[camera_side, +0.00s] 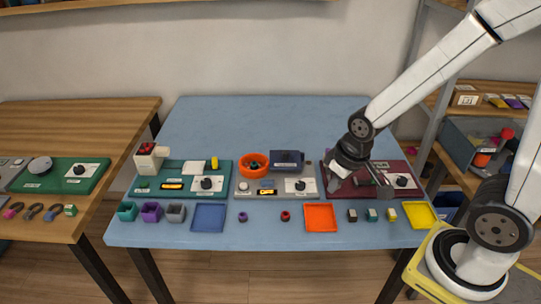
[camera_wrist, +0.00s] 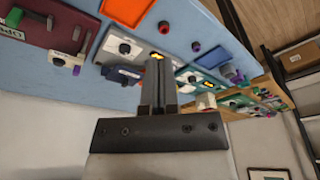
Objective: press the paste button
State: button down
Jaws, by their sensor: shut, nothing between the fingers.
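No label that I can read marks the paste button, and I cannot tell which control it is. The grey panel (camera_side: 245,190) in the middle carries a white round button (camera_side: 243,215), a lit yellow display and a black knob (camera_side: 300,185). The teal panel (camera_side: 218,178) on the left has a small green button (camera_side: 145,184), a lit display and a knob. My gripper (camera_side: 334,183) is over the left part of the maroon panel (camera_side: 374,184), hiding some of it. In the wrist view my gripper (camera_wrist: 158,66) is shut and empty, its tips overlapping a yellow display.
An orange bowl (camera_side: 253,165) and a dark blue box (camera_side: 287,160) stand behind the grey panel. Blue (camera_side: 209,217), orange (camera_side: 320,217) and yellow (camera_side: 420,214) trays line the front, with small blocks between. The back of the blue table (camera_side: 260,120) is clear.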

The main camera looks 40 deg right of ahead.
jog(key=w+a+f+n+t, duration=0.1)
jog(key=w+n+t, duration=0.1)
jog(key=w, duration=0.7)
jog(key=w+f+n+t, duration=0.1)
jog(key=w+f+n, duration=0.1)
jog(key=w, duration=0.6)
jog(key=n+t, duration=0.4)
send_over(246, 186)
notch_tip(246, 186, down, 5)
jog(key=shift+a+f, duration=0.1)
jog(key=shift+f, duration=0.1)
jog(key=shift+f, duration=4.3)
